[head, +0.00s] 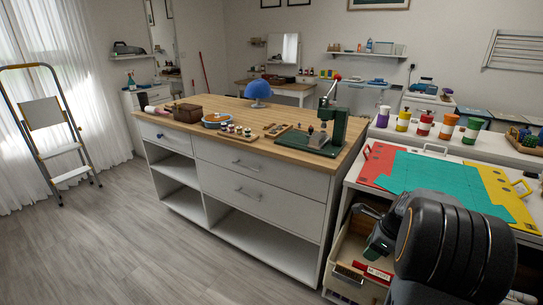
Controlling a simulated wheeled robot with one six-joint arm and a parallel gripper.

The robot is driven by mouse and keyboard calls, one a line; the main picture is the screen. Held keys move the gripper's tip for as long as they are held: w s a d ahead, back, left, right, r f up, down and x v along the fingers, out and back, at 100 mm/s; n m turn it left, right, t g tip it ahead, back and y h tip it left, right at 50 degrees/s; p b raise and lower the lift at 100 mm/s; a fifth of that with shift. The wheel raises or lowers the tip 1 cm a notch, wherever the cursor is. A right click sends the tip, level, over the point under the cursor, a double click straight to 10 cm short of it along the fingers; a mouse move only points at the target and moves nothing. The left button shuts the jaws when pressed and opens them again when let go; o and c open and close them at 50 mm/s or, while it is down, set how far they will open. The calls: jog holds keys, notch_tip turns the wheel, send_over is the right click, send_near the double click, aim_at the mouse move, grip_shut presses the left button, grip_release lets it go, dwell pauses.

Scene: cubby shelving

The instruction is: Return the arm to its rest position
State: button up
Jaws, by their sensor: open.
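My arm reaches in from the lower right, its large black rounded link in front of the right-hand cabinet. My gripper (372,248) is partly in view at the left of that link, above an open drawer or bin (349,287). Its fingers are small and dark here, and part of it is hidden by the arm. I see nothing held in it. A red labelled item (375,272) lies just below it, apart from it as far as I can tell.
Coloured cutting mats (425,182) and paint bottles (447,126) are at right. A stepladder (45,115) stands left. The floor (110,230) at left is clear.

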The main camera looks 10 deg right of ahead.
jog(key=s+a+r+n+h+p, duration=0.1)
jog(key=s+a+r+n+p, duration=0.4)
jog(key=a+r+n+p, duration=0.4)
jog(key=s+a+r+n+t+h+p, duration=0.1)
jog(key=s+a+r+n+p, duration=0.3)
jog(key=a+r+n+p, duration=0.4)
jog(key=a+r+n, duration=0.6)
jog(key=r+n, duration=0.2)
jog(key=n, duration=0.2)
jog(key=shift+s+a+p, duration=0.35)
jog(key=shift+a+p, duration=0.05)
jog(key=shift+r, duration=0.1)
